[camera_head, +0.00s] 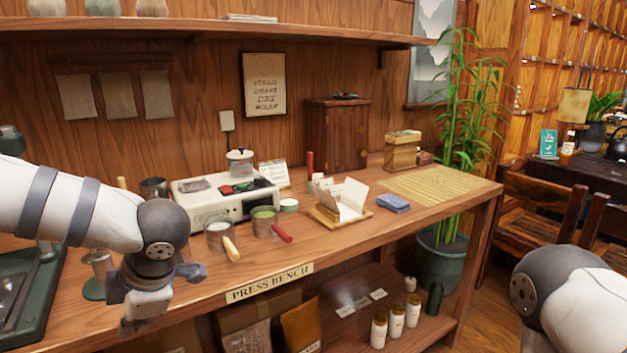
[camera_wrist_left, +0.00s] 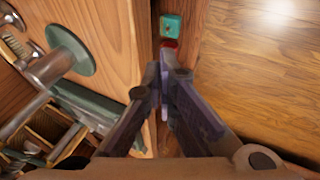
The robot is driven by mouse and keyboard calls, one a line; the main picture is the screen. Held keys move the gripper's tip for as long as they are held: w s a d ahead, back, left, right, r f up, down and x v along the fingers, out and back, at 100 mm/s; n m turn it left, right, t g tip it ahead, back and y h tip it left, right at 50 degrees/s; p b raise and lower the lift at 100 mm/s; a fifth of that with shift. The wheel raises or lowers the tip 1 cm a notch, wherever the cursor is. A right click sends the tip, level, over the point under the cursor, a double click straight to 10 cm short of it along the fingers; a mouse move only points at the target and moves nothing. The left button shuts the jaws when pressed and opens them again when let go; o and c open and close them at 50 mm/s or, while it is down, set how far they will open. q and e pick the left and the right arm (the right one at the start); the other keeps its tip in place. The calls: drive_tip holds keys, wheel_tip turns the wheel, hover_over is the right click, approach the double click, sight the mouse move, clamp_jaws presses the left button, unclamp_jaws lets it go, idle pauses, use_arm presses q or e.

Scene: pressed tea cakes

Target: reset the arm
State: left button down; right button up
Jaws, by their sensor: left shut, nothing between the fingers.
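My left arm comes in from the left in the head view, white with grey bands. Its gripper (camera_head: 132,318) hangs near the front edge of the press bench (camera_head: 180,314), pointing down. In the left wrist view the dark fingers (camera_wrist_left: 167,62) meet at their tips and hold nothing. They are beside the bench's front edge, with the wooden floor (camera_wrist_left: 262,75) to the right. Part of my right arm shows at the lower right of the head view, away from the bench; its gripper is out of the picture.
A green press frame (camera_head: 25,310) stands left of my left gripper. A white cooker unit (camera_head: 222,200), tins with handles (camera_head: 266,222), an opened paper wrapper (camera_head: 345,199) and a blue folded cloth (camera_head: 393,203) are farther right. White bottles (camera_head: 379,331) stand on the lower shelf.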

use_arm(q)
drive_tip(key=s+d+f+m+t+h, duration=0.1)
drive_tip(key=s+f+m, duration=0.2)
drive_tip(key=f+m, duration=0.25)
drive_tip(key=s+d+f+m+t, duration=0.1)
drive_tip(key=s+f+m, duration=0.25)
drive_tip(key=f, duration=0.35)
drive_tip(key=s+d+f+m+t+h, duration=0.1)
drive_tip(key=s+d+f+m, duration=0.15)
drive_tip(key=f+m, duration=0.4)
drive_tip(key=s+f+m+g+h, duration=0.1)
drive_tip(key=s+f+m+g, duration=0.2)
drive_tip(key=s, duration=0.9)
drive_tip(key=s+d+f+m+g+h, duration=0.1)
drive_tip(key=s+m, duration=0.5)
drive_tip(key=s, duration=0.7)
drive_tip(key=f+g+h, duration=0.1)
drive_tip(key=g, duration=0.1)
drive_tip(key=shift+f+g+h, duration=0.3)
drive_tip(key=shift+f, duration=0.1)
use_arm(e)
drive_tip(key=shift+s+a, duration=0.1)
drive_tip(key=shift+s, duration=0.05)
